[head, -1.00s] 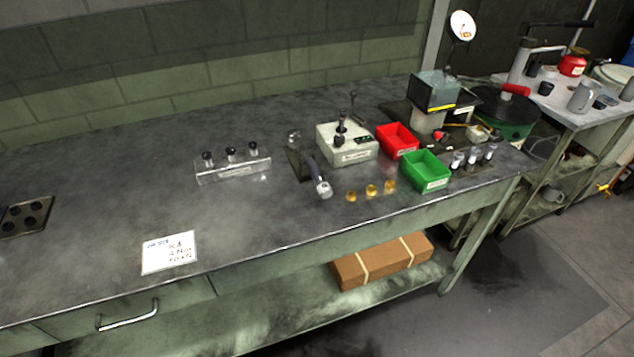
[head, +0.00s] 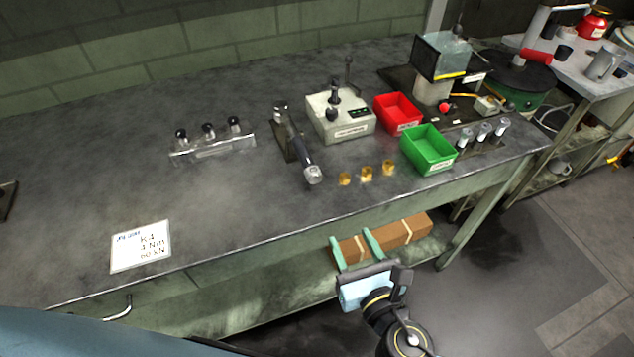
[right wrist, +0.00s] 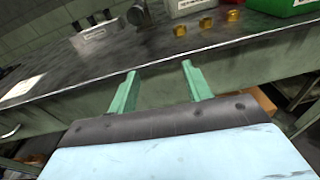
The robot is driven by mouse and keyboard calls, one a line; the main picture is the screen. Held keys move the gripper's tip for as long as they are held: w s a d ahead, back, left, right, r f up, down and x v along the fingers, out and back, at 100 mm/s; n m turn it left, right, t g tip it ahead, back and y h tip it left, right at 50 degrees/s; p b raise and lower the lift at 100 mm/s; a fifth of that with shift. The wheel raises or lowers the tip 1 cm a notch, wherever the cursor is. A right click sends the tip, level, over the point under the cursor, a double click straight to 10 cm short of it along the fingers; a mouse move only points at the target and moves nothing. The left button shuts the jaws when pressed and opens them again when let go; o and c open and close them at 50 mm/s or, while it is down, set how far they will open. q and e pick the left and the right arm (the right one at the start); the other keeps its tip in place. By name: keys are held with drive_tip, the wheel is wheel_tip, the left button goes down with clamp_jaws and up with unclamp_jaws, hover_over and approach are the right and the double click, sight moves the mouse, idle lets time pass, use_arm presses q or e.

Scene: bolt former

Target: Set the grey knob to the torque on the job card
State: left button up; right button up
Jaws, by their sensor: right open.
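The white job card (head: 141,246) lies near the front left of the bench. Its small print seems to read K4, 4 Nm and 60 kN, but the digits are not sharp. A dark-handled tool (head: 299,145) lies on a dark stand mid-bench, with a grey knob-like end (head: 313,174) towards the front edge. That grey end also shows in the right wrist view (right wrist: 137,15); its scale is too small to read. My right gripper (head: 354,248) is open and empty, in front of and below the bench edge; its green fingers show in the wrist view (right wrist: 159,72). My left gripper is out of view.
Several brass pieces (head: 366,174) stand right of the grey end. A white box with levers (head: 340,128), a red bin (head: 397,114) and a green bin (head: 428,150) stand behind and right. A clear rack (head: 213,147) is left. The front-middle bench is bare.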

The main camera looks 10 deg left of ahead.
sight(316, 180)
wheel_tip(316, 180, up, 5)
drive_tip(key=s+a+n+y, duration=0.1)
drive_tip(key=a+n, duration=0.1)
drive_tip(key=n, duration=0.1)
drive_tip(key=shift+t, duration=0.3)
drive_tip(key=x, duration=0.7)
drive_tip(key=b+x, duration=0.1)
drive_tip(key=x, duration=0.3)
drive_tip(key=shift+w+a+f, duration=0.25)
drive_tip(key=shift+a, duration=0.05)
drive_tip(key=shift+w+a, duration=0.2)
drive_tip(key=shift+w, duration=0.05)
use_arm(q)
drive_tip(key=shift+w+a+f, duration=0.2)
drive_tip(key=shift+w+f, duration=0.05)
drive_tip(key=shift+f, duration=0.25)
use_arm(e)
drive_tip(key=shift+w+a, duration=0.1)
drive_tip(key=shift+w, duration=0.05)
drive_tip(key=c, duration=1)
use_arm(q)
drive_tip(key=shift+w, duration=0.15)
